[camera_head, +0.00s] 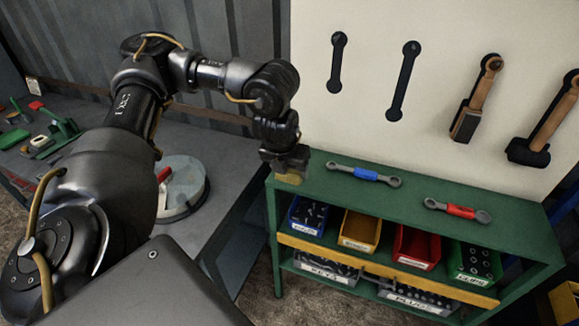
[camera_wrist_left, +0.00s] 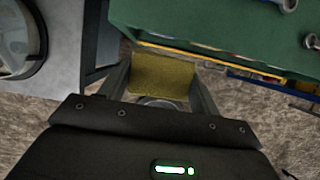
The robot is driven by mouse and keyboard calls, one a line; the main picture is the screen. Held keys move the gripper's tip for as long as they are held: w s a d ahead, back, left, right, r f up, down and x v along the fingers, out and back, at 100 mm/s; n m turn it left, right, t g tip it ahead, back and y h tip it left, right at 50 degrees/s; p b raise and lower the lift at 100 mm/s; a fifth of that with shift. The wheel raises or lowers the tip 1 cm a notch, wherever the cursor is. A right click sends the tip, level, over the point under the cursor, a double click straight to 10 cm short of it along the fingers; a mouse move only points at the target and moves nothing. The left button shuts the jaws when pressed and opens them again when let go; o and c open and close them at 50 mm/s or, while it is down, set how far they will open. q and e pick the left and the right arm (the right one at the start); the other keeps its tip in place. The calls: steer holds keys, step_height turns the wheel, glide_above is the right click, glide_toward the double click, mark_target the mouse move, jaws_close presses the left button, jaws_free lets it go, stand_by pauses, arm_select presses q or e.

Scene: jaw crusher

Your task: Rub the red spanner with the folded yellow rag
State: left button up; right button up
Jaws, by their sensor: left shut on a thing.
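The red spanner (camera_head: 458,210), a grey double-ended spanner with a red middle, lies on the green top of the shelf unit, toward its right front. The folded yellow rag (camera_head: 289,178) is at my left gripper (camera_head: 287,162), by the left end of the green top. In the left wrist view the yellow rag (camera_wrist_left: 163,78) sits between the two fingers of my left gripper (camera_wrist_left: 160,84), which is shut on it. The rag appears beside the shelf's edge, with the floor below. My right gripper is not in view.
A blue-handled spanner (camera_head: 365,174) lies on the green shelf unit (camera_head: 400,192), left of the red one. Bins stand below, including a red bin (camera_head: 417,247). Tools hang on the pale board (camera_head: 440,25). A grey bench (camera_head: 222,165) at left holds a round pan (camera_head: 190,185).

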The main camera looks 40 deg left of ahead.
arm_select(q)
steer(key=o, duration=0.4)
steer(key=c, duration=0.3)
steer(key=shift+d+f+n+y+b, duration=0.4)
steer(key=shift+d+n, duration=0.05)
steer(key=shift+n, duration=0.55)
steer(key=s+d+f+n+g+h+b, duration=0.1)
steer(key=d+n, duration=0.6)
steer(key=n, duration=0.8)
steer(key=s+d+f+n+g+h+b, duration=0.1)
steer(key=d+n+g+b, duration=0.5)
steer(key=n, duration=0.9)
steer(key=shift+s+d+f+g, duration=0.7)
steer(key=shift+s+f+g, duration=0.2)
steer(key=shift+s, duration=0.35)
